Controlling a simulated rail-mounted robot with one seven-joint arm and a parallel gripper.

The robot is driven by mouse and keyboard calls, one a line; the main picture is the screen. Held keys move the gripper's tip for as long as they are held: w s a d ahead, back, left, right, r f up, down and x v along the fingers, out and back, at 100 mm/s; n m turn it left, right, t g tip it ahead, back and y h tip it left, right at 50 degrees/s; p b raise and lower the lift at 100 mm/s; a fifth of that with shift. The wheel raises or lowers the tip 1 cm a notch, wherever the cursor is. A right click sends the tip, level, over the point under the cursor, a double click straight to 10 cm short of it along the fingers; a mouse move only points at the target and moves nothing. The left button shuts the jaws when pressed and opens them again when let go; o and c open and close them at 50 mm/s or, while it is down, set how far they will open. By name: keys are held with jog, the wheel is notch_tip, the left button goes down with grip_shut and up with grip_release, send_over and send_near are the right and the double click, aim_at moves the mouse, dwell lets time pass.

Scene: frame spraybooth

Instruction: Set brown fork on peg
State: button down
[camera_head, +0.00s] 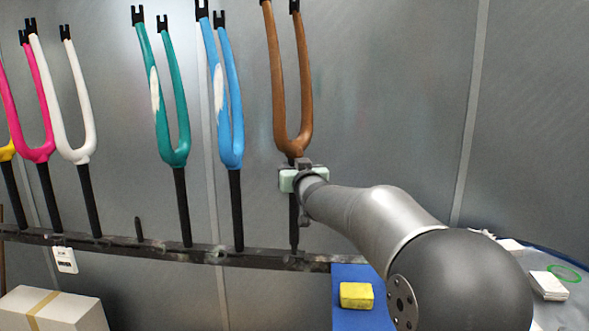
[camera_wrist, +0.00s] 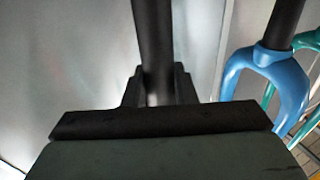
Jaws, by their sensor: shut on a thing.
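The brown fork (camera_head: 291,105) stands upright, prongs up, at the right of the row in the head view. My gripper (camera_head: 299,181) is shut on its black steerer tube, just below the brown crown. The tube (camera_wrist: 153,45) also shows between the jaws (camera_wrist: 155,88) in the wrist view. The lower end of the tube comes down to the dark rail (camera_head: 275,258); I cannot tell whether it is seated on a peg there. A bare peg (camera_head: 138,229) sticks up from the rail between the white and teal forks.
Blue (camera_head: 231,100), teal (camera_head: 172,110), white (camera_head: 80,120) and pink (camera_head: 35,125) forks stand on the rail to the left. The blue fork's crown (camera_wrist: 270,70) is close at right in the wrist view. A yellow block (camera_head: 356,295) lies on a blue surface. A cardboard box (camera_head: 50,308) is lower left.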

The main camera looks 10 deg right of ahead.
jog(key=shift+f+b, duration=1.6)
jog(key=c, duration=1.1)
grip_release()
jog(key=shift+f, duration=0.15)
jog(key=s+d+b, duration=0.1)
jog(key=s+b, duration=0.1)
jog(key=s, duration=1.5)
jog(key=shift+s+f, duration=0.2)
jog(key=shift+f, duration=0.1)
